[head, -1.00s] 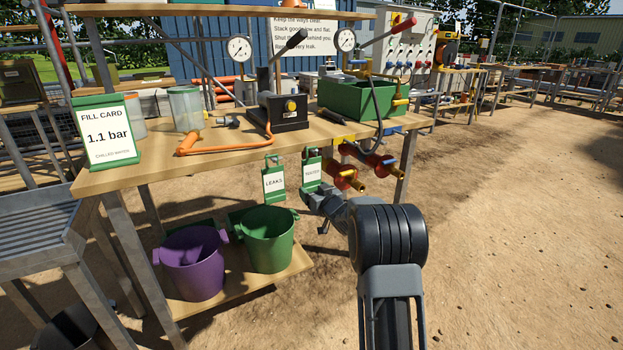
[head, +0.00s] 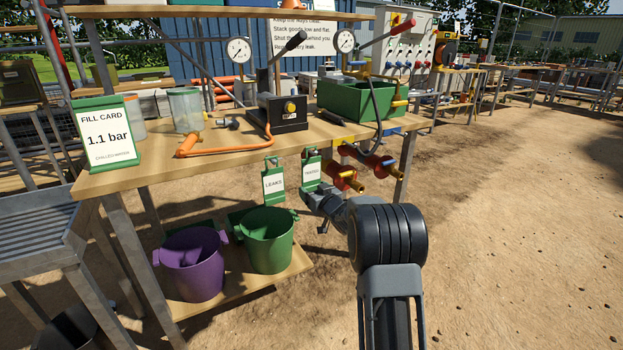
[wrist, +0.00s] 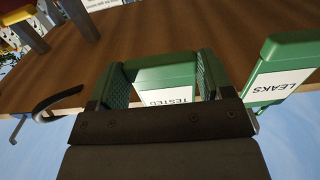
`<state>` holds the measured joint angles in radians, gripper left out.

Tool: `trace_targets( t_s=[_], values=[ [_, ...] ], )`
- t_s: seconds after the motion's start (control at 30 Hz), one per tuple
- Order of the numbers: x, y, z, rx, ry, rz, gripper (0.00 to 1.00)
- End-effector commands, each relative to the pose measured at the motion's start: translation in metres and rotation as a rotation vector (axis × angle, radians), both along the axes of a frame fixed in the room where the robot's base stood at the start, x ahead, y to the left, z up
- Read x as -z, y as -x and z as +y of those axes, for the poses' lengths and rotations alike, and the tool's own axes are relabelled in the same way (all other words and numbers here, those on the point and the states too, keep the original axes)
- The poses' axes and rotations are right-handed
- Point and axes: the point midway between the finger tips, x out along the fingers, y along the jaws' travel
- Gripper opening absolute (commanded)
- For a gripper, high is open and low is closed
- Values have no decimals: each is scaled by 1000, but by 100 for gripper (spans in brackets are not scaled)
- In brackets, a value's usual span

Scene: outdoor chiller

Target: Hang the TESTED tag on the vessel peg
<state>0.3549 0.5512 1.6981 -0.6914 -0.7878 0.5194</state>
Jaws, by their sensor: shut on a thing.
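The TESTED tag (head: 311,171) is a green tag with a white label below the bench's front edge. In the wrist view the tag (wrist: 165,78) sits between the two fingers of my gripper (wrist: 160,82), which is shut on it. In the head view my gripper (head: 312,190) reaches the tag from below. The LEAKS tag (head: 273,183) hangs just left of it; it also shows at the right of the wrist view (wrist: 282,75). I cannot tell which part is the vessel peg. A green vessel (head: 352,99) stands on the bench top above.
Red valves with brass ends (head: 345,177) stick out under the bench edge right of the tag. A purple bucket (head: 190,262) and a green bucket (head: 268,240) stand on the lower shelf. The fill card (head: 108,135) reads 1.1 bar. Open ground lies right.

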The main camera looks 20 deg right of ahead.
Motion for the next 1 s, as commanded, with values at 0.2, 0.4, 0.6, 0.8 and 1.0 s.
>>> trace_targets(
  t_s=[0.2,0.4,0.6,0.8,1.0],
  values=[
    [-10,0,0,0,0,-1,7],
    [-9,6,-1,0,0,0,7],
    [-9,18,-3,1,0,0,7],
    [-9,31,-4,1,-1,0,7],
    [-10,43,-5,0,0,-1,7]
  ],
)
